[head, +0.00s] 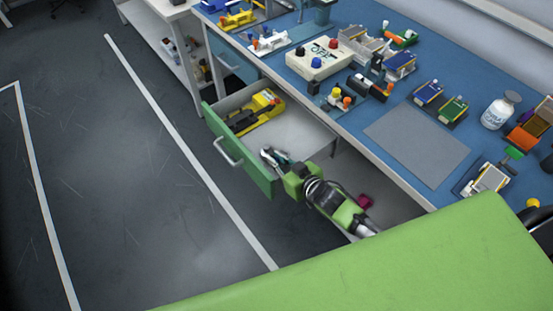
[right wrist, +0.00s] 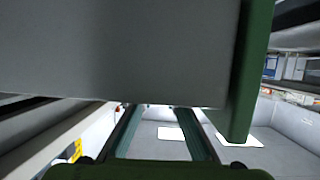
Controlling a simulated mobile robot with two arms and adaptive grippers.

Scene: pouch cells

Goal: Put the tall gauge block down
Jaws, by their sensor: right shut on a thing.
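My right gripper (head: 272,157) reaches over the right side of the open drawer (head: 239,151), its fingers inside near the drawer's front. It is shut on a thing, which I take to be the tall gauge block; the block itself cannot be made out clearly. In the right wrist view the two fingers (right wrist: 160,135) run away from the camera, and a big grey panel with a green edge (right wrist: 253,70), seemingly the drawer's side and front, hides their upper part. Whether the held thing touches the drawer floor I cannot tell. My left gripper is not in view.
The blue worktop (head: 352,106) carries a grey mat (head: 416,144), a white box with coloured knobs (head: 320,58), a white bottle (head: 498,112) and several small fixtures.

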